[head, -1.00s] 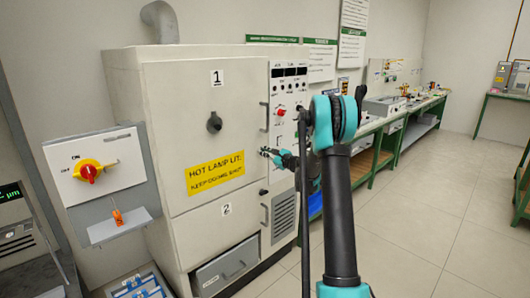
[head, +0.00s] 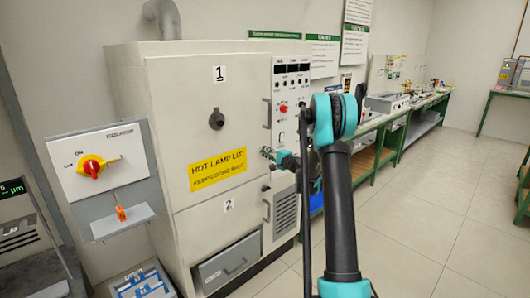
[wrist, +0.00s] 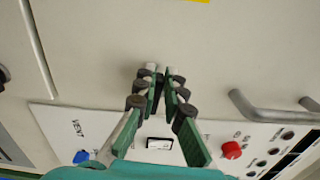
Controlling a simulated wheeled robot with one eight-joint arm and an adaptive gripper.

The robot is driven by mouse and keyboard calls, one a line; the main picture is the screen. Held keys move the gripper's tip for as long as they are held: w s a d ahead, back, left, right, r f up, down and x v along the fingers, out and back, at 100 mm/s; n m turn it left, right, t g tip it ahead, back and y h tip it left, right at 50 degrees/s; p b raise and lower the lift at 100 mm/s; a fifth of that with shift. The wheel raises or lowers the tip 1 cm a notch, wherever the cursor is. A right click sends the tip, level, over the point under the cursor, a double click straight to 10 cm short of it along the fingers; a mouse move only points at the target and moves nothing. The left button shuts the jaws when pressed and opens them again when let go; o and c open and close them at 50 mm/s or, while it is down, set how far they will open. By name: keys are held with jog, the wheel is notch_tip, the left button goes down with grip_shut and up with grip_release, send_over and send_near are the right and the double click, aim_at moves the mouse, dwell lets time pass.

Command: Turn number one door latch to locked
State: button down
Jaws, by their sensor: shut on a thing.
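The number one door (head: 206,118) is the upper cream door of the tall cabinet, closed, with a "1" label and a round dark fitting at its middle. My gripper (head: 268,154) is at this door's right edge, below its bar handle. In the wrist view my gripper (wrist: 160,78) has its fingertips drawn close together on the number one door latch, by the seam between door and control panel. The fingers hide nearly all of the latch, so I cannot tell its angle.
A bar handle (wrist: 272,110) and a red knob (wrist: 231,150) are close to my fingers. Below are the number two door (head: 222,226) and its dark latch (head: 265,188). A switch box (head: 98,160) with a red-yellow knob hangs at left. Floor at right is clear.

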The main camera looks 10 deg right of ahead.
jog(key=shift+f+n, duration=0.15)
jog(key=shift+n, duration=0.35)
jog(key=c, duration=1.6)
grip_release()
jog(key=shift+s, duration=0.1)
jog(key=v, duration=1.1)
jog(key=shift+s+d, duration=0.25)
jog(key=shift+s, duration=0.05)
